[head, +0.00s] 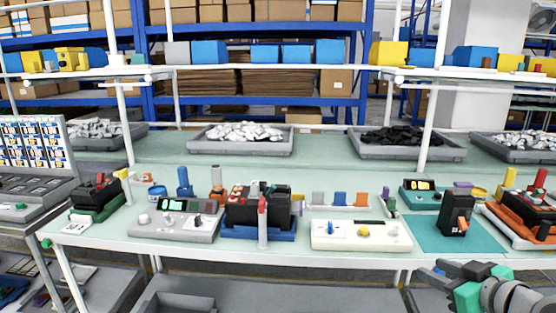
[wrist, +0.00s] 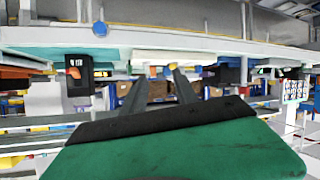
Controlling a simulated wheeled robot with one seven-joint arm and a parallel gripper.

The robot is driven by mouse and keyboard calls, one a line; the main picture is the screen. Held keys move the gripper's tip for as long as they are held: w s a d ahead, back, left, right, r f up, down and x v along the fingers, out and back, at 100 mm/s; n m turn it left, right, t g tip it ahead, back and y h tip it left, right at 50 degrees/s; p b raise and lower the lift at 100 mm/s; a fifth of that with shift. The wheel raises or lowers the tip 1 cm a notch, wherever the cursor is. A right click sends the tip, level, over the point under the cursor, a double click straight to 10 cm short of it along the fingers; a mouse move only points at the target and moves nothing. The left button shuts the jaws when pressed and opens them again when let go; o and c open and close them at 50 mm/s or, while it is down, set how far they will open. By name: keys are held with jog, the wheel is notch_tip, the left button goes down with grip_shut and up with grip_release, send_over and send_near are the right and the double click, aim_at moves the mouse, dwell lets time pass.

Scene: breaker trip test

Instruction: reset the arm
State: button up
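My arm's end shows at the lower right of the head view, with grey and green parts (head: 470,287), in front of the bench's front edge and below its top. In the wrist view my gripper (wrist: 160,80) has two dark fingers that stand apart with nothing held between them. A black breaker (head: 453,214) with an orange lever stands upright on a teal mat (head: 420,240) at the bench's right. The breaker also shows at the left of the wrist view (wrist: 78,76), apart from my fingers.
The bench (head: 290,261) holds a white panel with knobs (head: 361,236), a grey console (head: 172,228), a dark device on a blue base (head: 258,212) and an orange-based device (head: 528,215) at right. Grey trays (head: 240,148) stand behind. A shelf (head: 80,74) spans above. A grey bin (head: 200,300) is below.

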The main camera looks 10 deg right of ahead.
jog(key=w+a+g+y+p, duration=0.1)
jog(key=w+a+g+p, duration=0.25)
jog(key=a, duration=0.35)
jog(key=w+a+g+y+p, duration=0.1)
jog(key=w+a+g+p, duration=0.15)
jog(key=a+p, duration=0.35)
jog(key=s+a+m+g+h+p, duration=0.1)
jog(key=s+a+g+p, duration=0.1)
jog(key=a, duration=0.5)
jog(key=s+a+r+m+g+h+p, duration=0.1)
jog(key=s+a+g+p, duration=0.1)
jog(key=s+a+p, duration=0.3)
jog(key=shift+s+a+p, duration=0.3)
jog(key=shift+s+a, duration=0.35)
jog(key=shift+a, duration=0.4)
